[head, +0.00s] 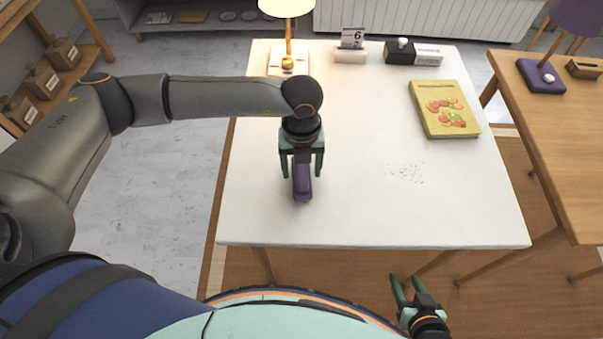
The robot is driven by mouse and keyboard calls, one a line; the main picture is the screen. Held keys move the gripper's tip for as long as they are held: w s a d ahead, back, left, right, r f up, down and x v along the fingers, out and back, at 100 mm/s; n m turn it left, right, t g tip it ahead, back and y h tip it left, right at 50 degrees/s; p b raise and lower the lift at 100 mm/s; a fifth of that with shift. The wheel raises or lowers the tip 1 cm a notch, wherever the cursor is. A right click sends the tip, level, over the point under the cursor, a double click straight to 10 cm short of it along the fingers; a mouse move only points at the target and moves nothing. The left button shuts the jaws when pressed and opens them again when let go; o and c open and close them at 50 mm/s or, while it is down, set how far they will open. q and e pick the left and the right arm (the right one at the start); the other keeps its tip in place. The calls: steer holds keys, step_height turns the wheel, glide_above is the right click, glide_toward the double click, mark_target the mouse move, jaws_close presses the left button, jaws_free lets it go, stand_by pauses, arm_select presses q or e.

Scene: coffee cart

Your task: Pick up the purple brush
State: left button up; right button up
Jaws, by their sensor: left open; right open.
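The purple brush (302,190) is on the white table, left of its middle. My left gripper (302,175) points down over the brush, its green fingers open on either side of it. The gripper hides the brush's far end, and I cannot tell whether the fingers touch it. My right gripper (409,284) is open and empty, low in front of the table's near edge.
Crumbs (405,172) lie on the white table (360,220), right of the brush. A yellow fruit-covered book (444,109) is further back. A lamp (288,55), a number stand (352,43) and a dark box (399,53) line the far edge. A wooden table (560,130) stands at right.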

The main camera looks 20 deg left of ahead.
arm_select(q)
steer(key=shift+c, duration=0.2)
jaws_close()
stand_by(0.3)
steer(key=shift+r, duration=0.15)
steer(key=shift+r, duration=0.55)
steer(key=s+r, duration=1.1)
steer(key=s, duration=0.3)
steer(key=shift+d+r+b, duration=0.2)
steer(key=shift+r+b, duration=0.15)
steer(key=shift+b, duration=0.1)
